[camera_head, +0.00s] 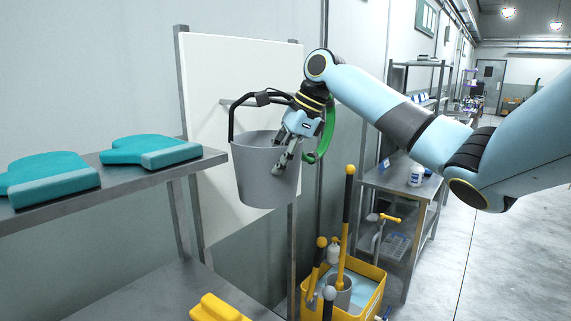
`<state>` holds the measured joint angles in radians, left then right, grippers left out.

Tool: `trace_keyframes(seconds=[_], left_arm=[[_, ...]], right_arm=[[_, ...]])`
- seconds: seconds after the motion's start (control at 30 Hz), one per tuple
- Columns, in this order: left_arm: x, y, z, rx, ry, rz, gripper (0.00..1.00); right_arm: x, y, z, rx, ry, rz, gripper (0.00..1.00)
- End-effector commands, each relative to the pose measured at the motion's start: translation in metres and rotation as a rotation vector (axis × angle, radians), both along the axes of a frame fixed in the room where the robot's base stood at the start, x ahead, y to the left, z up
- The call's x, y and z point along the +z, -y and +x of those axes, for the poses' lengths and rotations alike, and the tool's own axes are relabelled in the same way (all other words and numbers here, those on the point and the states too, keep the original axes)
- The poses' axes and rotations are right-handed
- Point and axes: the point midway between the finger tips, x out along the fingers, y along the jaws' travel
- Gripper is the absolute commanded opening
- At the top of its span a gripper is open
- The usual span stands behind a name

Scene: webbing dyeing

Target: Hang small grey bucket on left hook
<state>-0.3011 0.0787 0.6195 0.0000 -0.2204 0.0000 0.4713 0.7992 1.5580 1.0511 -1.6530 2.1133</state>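The small grey bucket (262,178) hangs upright in front of the white board, with its black handle (232,122) raised. The top of the handle is close to a thin grey hook bar (225,102) on the board. I cannot tell whether the handle rests on it. My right gripper (281,164) comes in from the right, its fingers pointing down in front of the bucket's right side and rim. They overlap the bucket in the picture, and whether they grip it is unclear. My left gripper is not in view.
A green curved strap (326,136) hangs just right of my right gripper. A metal shelf (110,180) with teal pads (150,150) stands at left. A yellow tub (367,297) with upright handles stands below right. A grey bench (400,183) is behind it.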

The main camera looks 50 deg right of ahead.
Motion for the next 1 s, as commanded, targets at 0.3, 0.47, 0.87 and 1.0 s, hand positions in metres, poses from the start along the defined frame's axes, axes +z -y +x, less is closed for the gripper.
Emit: trace_keyframes(seconds=[0.3,0.47,0.87,1.0], left_arm=[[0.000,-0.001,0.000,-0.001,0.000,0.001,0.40],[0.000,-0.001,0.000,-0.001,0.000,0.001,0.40],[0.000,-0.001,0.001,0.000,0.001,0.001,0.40],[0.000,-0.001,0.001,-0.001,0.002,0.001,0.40]], right_arm=[[0.000,-0.003,0.022,0.002,0.003,0.001,0.00],[0.000,-0.004,0.032,0.001,0.003,0.002,0.00],[-0.009,-0.005,0.047,0.002,0.002,0.000,0.00],[-0.010,-0.005,0.048,0.002,0.002,0.000,0.00]])
